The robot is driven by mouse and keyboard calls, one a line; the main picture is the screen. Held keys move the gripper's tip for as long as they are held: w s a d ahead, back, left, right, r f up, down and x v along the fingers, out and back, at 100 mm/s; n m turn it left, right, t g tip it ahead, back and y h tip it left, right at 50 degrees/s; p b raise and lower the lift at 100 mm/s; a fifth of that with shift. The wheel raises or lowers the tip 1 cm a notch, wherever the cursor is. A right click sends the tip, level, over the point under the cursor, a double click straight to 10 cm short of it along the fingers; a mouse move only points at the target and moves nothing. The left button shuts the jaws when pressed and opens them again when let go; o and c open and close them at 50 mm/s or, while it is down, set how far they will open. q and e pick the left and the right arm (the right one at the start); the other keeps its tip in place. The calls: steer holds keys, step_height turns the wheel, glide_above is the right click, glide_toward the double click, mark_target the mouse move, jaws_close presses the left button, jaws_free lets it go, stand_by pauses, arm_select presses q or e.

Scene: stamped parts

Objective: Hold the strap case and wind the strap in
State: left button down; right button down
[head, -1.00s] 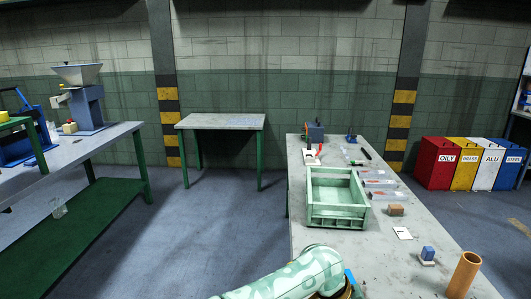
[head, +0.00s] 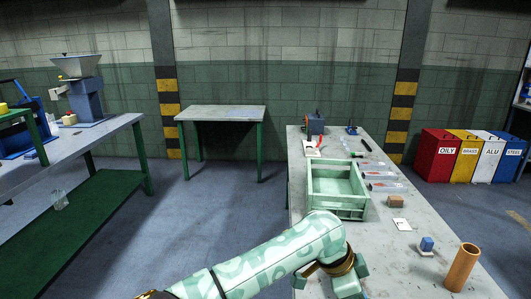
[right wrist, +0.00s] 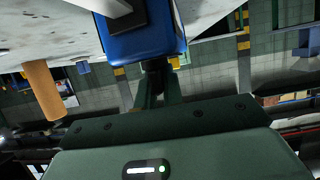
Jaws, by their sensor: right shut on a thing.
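The strap case, a blue block with a dark patch (right wrist: 146,43), fills the upper middle of the right wrist view. My right gripper (right wrist: 157,74) is shut on it, with dark green fingers at its near end. No strap or crank can be made out on the part that shows. In the head view my patterned mint arm comes in from the lower left and bends at a bronze joint near the bottom. The case and my right gripper cannot be made out in the head view.
A mint crate (head: 338,212) stands on the grey workbench (head: 385,262). A tan block (head: 396,201), a small blue block (head: 427,244) and an orange-brown cylinder (head: 462,267) stand to its right; the cylinder also shows in the right wrist view (right wrist: 43,90). Sorting bins (head: 438,158) stand far right.

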steer(key=c, duration=1.5)
jaws_free()
steer(key=shift+o, duration=0.2)
steer(key=shift+s, duration=0.1)
steer(key=v, duration=1.1)
steer(key=shift+s+r, duration=0.15)
steer(key=shift+s, duration=0.2)
